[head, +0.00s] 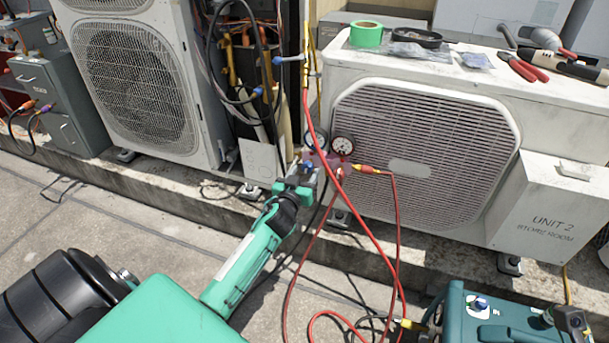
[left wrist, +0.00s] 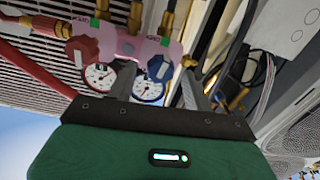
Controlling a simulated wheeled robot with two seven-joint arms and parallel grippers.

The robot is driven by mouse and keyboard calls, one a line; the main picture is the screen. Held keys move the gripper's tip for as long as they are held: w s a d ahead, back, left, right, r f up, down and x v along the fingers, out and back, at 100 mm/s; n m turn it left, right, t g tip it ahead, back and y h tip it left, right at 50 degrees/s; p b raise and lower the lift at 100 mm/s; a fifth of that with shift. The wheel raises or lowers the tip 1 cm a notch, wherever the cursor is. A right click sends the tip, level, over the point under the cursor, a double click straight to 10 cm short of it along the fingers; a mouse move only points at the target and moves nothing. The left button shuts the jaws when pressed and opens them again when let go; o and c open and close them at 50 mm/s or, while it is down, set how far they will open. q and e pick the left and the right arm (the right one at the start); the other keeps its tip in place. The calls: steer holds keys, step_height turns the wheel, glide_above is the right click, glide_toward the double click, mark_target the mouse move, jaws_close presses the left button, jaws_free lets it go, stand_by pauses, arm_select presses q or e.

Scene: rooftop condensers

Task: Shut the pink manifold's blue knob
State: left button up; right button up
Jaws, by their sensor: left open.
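The pink manifold (head: 321,158) hangs in front of the condenser's grille, with gauges (head: 343,146) above it and hoses attached. In the left wrist view the pink manifold (left wrist: 120,42) spans the top, with a red-rimmed gauge (left wrist: 100,76) and a blue-rimmed gauge (left wrist: 148,90) beyond it. Its blue knob (left wrist: 160,68) lies between the two fingers of my left gripper (left wrist: 157,77), which are apart on either side of it. I cannot tell whether they touch it. In the head view my left gripper (head: 305,180) is at the manifold's lower left. My right gripper is not in view.
A red hose (head: 375,245) loops down in front of the condenser (head: 425,150). A teal machine (head: 490,318) stands at the lower right. Pipes and cables (head: 255,85) crowd the gap left of the manifold. Pliers (head: 522,66) and green tape (head: 366,35) lie on top.

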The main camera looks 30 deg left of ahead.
arm_select(q)
steer(key=shift+w+a, duration=0.15)
steer(key=shift+w, duration=0.2)
steer(key=c, duration=1)
